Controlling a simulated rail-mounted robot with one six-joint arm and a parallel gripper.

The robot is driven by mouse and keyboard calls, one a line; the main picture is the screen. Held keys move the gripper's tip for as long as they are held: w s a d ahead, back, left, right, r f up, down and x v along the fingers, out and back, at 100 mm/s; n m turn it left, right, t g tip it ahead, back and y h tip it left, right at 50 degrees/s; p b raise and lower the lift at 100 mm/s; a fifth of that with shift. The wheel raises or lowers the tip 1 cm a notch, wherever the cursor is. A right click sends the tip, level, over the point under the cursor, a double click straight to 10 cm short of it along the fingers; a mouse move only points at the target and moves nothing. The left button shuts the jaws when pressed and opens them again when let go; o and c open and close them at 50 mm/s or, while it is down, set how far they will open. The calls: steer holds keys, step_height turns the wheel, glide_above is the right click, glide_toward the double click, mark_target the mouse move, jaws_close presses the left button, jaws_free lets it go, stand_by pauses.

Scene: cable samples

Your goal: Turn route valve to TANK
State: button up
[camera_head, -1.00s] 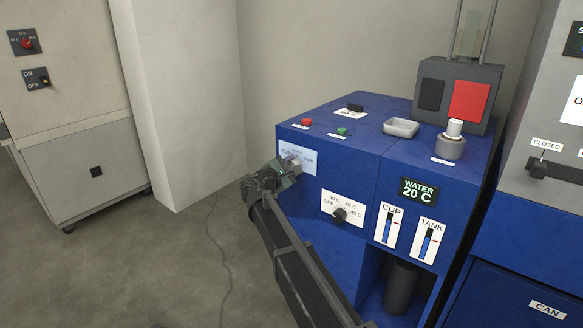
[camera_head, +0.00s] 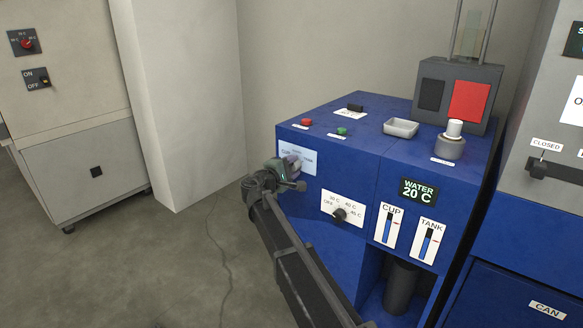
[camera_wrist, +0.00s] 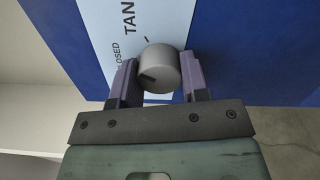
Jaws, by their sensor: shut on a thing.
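The route valve is a grey round knob (camera_wrist: 159,68) on a pale label plate (camera_wrist: 98,18) in the wrist view. The plate shows "TAN" and part of "CLOSED", with a short tick beside the knob. A dark mark sits on the lower left of the knob's face in that view. My gripper (camera_wrist: 158,72) is shut on the knob, one purple-grey finger on each side. In the head view my gripper (camera_head: 288,172) is at the plate (camera_head: 311,160) on the blue machine's upper left front. It largely hides the knob there, and the label words are too small to read surely.
The blue machine (camera_head: 350,262) also carries a temperature knob (camera_head: 339,214) close right of my gripper, plus CUP and TANK gauges (camera_head: 428,242). Red and green buttons (camera_head: 342,130) and a small tray (camera_head: 401,127) are on top. Open floor lies to the left.

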steer(key=m, duration=0.6)
steer(key=shift+m, duration=0.3)
stand_by(0.4)
steer(key=o, duration=0.9)
steer(key=v, duration=1)
steer(key=shift+s+a, duration=0.2)
steer(key=shift+s, duration=0.15)
